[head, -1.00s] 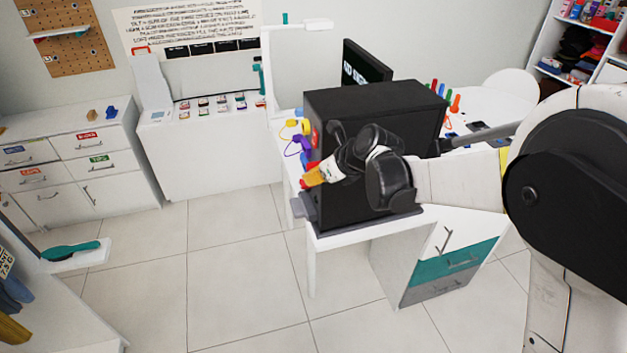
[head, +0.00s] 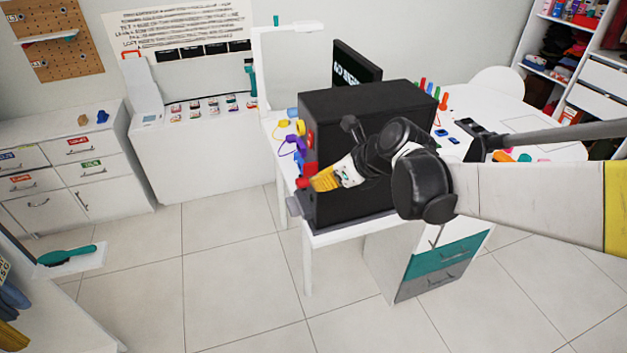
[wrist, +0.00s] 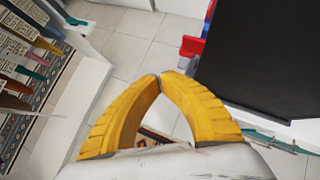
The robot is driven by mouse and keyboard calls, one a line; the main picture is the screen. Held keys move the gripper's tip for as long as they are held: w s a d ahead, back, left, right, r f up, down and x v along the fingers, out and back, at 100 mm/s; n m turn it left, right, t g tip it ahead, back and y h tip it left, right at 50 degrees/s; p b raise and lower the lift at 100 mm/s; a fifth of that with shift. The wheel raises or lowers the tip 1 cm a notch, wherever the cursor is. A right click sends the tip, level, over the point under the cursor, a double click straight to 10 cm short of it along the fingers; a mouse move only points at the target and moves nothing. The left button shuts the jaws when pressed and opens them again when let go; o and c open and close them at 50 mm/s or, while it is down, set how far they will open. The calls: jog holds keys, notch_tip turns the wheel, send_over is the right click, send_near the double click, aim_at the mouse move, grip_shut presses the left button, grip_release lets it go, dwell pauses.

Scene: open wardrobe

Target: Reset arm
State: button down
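My gripper (head: 316,184) has yellow fingers and shows in front of the black box on the white desk. In the wrist view its two fingertips (wrist: 160,77) meet, and only floor and a patterned patch show between the fingers. The gripper is shut and holds nothing visible. My white and black arm reaches in from the right of the head view, bent at a black joint.
A black box (head: 370,130) stands on the white desk (head: 345,233), close to my gripper. A teal hairbrush (head: 66,254) lies on a white shelf at left. Hanging clothes (wrist: 25,70) show left in the wrist view. Tiled floor (head: 225,255) is clear.

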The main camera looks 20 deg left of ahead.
jog(key=s+d+f+n+t+h+b, duration=0.1)
jog(key=s+d+f+n+b, duration=0.3)
jog(key=d, duration=0.7)
jog(key=s+d+f+n+t+h+b, duration=0.1)
jog(key=s+d+f+n+h+b, duration=0.3)
jog(key=s+d+n, duration=0.5)
jog(key=s+d+f+n+t+h+b, duration=0.1)
jog(key=s+d+f+n+h+b, duration=0.2)
jog(key=d+n, duration=0.7)
jog(key=s+d+f+b, duration=0.2)
jog(key=s+d+b, duration=0.1)
jog(key=s+b, duration=0.1)
jog(key=shift+d, duration=0.15)
